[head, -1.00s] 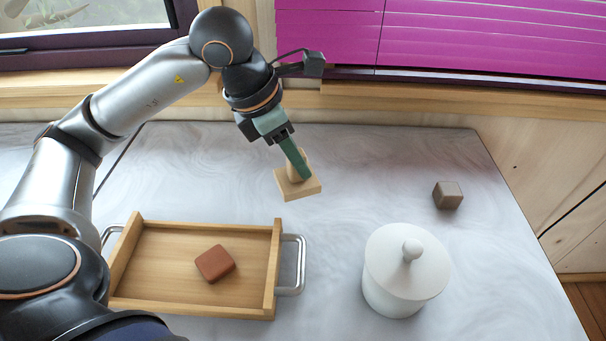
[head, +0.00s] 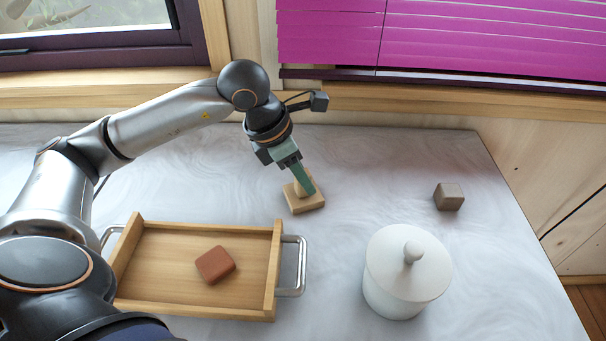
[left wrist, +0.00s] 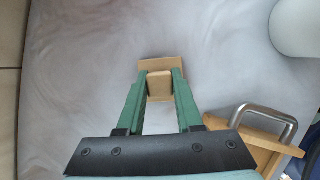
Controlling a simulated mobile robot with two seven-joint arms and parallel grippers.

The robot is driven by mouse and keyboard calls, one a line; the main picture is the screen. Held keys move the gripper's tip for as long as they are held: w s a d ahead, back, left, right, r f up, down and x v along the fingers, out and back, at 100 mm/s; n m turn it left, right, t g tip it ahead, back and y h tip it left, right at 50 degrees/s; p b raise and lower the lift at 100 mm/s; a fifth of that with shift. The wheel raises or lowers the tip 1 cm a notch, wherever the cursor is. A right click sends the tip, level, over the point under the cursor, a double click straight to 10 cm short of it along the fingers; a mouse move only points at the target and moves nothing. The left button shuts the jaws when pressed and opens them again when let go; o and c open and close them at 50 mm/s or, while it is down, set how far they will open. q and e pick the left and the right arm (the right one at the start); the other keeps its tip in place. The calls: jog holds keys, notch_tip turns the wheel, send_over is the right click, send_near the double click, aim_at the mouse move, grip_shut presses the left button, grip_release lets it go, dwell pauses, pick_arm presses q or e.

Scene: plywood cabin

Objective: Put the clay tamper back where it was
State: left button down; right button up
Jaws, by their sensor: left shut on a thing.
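The clay tamper (head: 306,204) is a pale wooden piece with a flat square base and an upright handle. It is over the grey marbled table behind the tray's right end, its base down at or very near the surface; I cannot tell if it touches. My left gripper (head: 303,181) reaches down from behind and is shut on the tamper's handle. In the left wrist view, the tamper (left wrist: 162,66) sits between the green fingers of the left gripper (left wrist: 161,80). My right gripper is not in view.
A wooden tray (head: 150,297) with metal handles holds a reddish-brown block (head: 215,264). A white lidded jar (head: 400,285) stands at right front, with a small grey-brown block (head: 448,197) behind it. The table (head: 390,170) is clear between tamper and block.

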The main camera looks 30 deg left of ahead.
pick_arm(q)
jog(key=c, duration=0.6)
grip_release()
jog(key=shift+f, duration=0.1)
jog(key=shift+o, duration=0.2)
jog(key=shift+r+p, duration=0.35)
jog(key=shift+p, duration=0.1)
jog(key=v, duration=1.1)
jog(key=shift+r, duration=0.35)
jog(key=shift+s, duration=0.2)
